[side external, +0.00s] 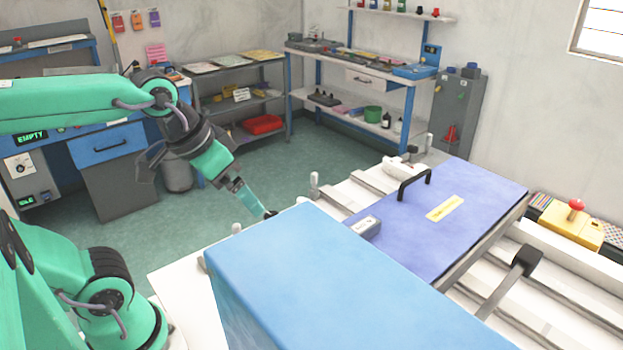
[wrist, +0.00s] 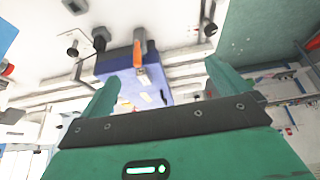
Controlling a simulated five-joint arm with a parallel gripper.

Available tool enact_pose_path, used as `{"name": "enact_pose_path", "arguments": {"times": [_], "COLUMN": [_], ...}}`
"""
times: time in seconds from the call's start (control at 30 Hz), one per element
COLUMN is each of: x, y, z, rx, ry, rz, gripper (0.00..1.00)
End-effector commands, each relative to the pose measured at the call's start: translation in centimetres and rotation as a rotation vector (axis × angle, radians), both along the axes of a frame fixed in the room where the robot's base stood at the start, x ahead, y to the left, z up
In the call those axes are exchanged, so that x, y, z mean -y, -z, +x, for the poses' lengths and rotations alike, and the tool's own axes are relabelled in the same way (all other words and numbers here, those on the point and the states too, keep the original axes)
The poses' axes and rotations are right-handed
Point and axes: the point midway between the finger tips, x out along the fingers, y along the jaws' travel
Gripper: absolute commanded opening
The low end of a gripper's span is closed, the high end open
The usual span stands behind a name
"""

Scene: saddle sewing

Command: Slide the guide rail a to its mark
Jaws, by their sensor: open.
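Several pale rails (side external: 343,197) cross the white bench beside and under a blue-violet plate (side external: 415,247) with a black handle (side external: 414,183). I cannot tell which is guide rail a, and I make out no clear mark for it. My gripper (side external: 268,213) hangs low behind the large light-blue box (side external: 330,270), left of the plate; its tips are partly hard to see there. In the wrist view my gripper (wrist: 161,84) has its two green fingers wide apart with nothing held.
The large light-blue box blocks much of the bench front. A black-knobbed lever (side external: 525,260) rises at the right, and small upright pegs (side external: 314,184) stand along the bench's left edge. A yellow box with a red button (side external: 575,210) stands far right. Open floor lies behind my gripper.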

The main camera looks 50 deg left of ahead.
Motion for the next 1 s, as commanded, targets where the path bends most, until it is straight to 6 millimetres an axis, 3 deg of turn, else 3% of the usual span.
{"name": "enact_pose_path", "arguments": {"times": [0.3,0.6,1.0], "x": [-0.5,-1.0,-4.7], "y": [1.8,2.0,4.5], "z": [-1.5,-0.9,2.5], "rx": [0.024,0.0,-0.151], "ry": [-0.002,-0.026,-0.166], "rz": [0.01,0.008,-0.006], "gripper": [1.0,0.42,0.42]}}
